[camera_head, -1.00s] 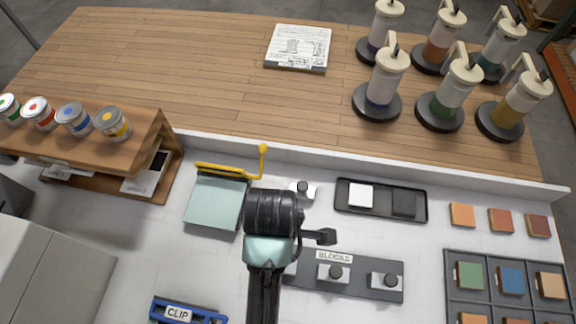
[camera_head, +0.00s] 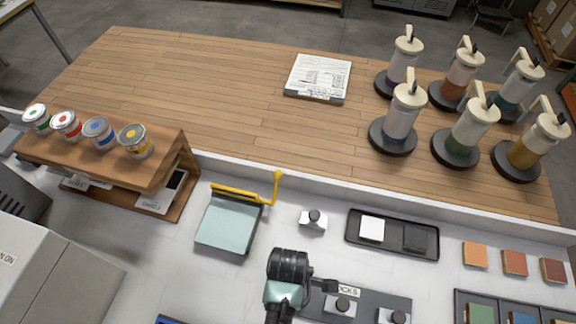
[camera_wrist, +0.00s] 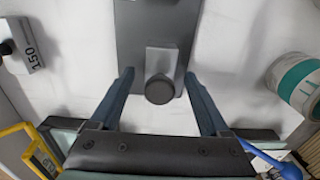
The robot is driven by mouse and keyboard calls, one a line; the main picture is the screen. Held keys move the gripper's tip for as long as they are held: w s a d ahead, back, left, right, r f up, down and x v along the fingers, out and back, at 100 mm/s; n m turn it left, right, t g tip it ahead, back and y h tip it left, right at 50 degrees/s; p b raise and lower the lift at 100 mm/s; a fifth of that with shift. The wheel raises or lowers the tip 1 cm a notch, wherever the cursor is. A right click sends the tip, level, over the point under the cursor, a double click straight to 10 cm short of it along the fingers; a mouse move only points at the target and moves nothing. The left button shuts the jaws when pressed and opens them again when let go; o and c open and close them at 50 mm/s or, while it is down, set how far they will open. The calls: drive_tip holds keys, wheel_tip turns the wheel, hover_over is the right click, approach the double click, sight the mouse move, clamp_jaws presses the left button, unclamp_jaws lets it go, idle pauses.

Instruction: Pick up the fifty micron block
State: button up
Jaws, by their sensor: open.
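My gripper (camera_wrist: 159,77) is open in the wrist view. Its two fingers lie on either side of a grey block with a round dark knob (camera_wrist: 159,90), which sits on the near end of the dark block holder (camera_wrist: 147,18). No number is readable on this block. Another block, marked 150 (camera_wrist: 30,58), stands on the bench at left; a loose knobbed block also shows in the head view (camera_head: 313,219). In the head view the holder (camera_head: 368,305) carries two knobbed blocks (camera_head: 341,305) (camera_head: 393,317), with my wrist beside its left end. Which block is fifty micron cannot be read.
A pale plate with a yellow handle (camera_head: 229,224) lies left of my wrist. A black tray (camera_head: 391,246) with a white and a dark square is behind the holder. Colour tiles (camera_head: 475,254) are at right. A white and teal cylinder (camera_wrist: 300,82) is at right in the wrist view.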

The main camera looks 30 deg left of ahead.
drive_tip(key=shift+c, duration=0.3)
clamp_jaws()
idle(0.3)
